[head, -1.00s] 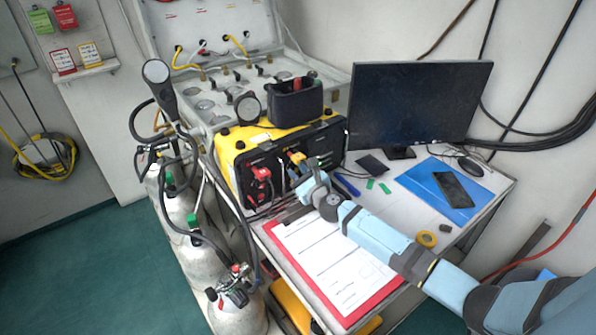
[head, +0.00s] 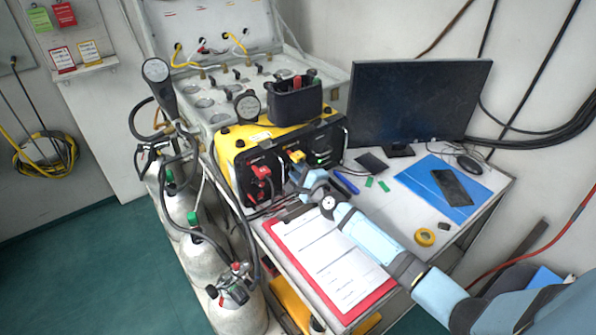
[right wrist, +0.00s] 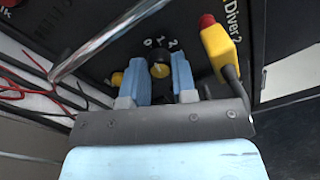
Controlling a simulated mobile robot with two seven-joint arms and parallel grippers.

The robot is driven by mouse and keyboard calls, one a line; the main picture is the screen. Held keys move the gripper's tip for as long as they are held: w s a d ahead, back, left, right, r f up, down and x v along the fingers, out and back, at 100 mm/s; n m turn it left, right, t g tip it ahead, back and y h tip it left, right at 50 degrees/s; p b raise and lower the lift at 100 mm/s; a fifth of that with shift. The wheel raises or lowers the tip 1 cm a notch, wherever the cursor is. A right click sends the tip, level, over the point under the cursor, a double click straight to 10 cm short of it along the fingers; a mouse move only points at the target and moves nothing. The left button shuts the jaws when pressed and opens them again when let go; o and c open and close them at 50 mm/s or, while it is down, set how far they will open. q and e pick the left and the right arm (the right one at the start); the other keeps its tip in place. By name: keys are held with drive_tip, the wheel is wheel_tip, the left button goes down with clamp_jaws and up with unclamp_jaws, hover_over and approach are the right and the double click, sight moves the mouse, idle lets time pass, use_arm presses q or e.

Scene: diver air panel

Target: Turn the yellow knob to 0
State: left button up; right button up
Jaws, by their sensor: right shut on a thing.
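In the head view this gripper (head: 294,180) is at the front of the yellow and black air panel (head: 228,165), and the knob is hidden there. My left gripper is not in view.
A yellow plug with a red end (right wrist: 217,46) sits right of the fingers, and a metal bar (right wrist: 105,42) crosses at left. In the head view a red connector (head: 262,172) is left of the gripper. A red clipboard (head: 378,292) lies below my arm.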

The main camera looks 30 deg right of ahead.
drive_tip(key=shift+n, duration=1)
drive_tip(key=o, duration=0.9)
drive_tip(key=shift+s, duration=0.1)
drive_tip(key=s, duration=0.4)
drive_tip(key=s+d, duration=0.1)
drive_tip(key=s, duration=0.8)
drive_tip(key=shift+s+d+f, duration=0.25)
drive_tip(key=shift+s+d, duration=0.05)
drive_tip(key=shift+d, duration=0.1)
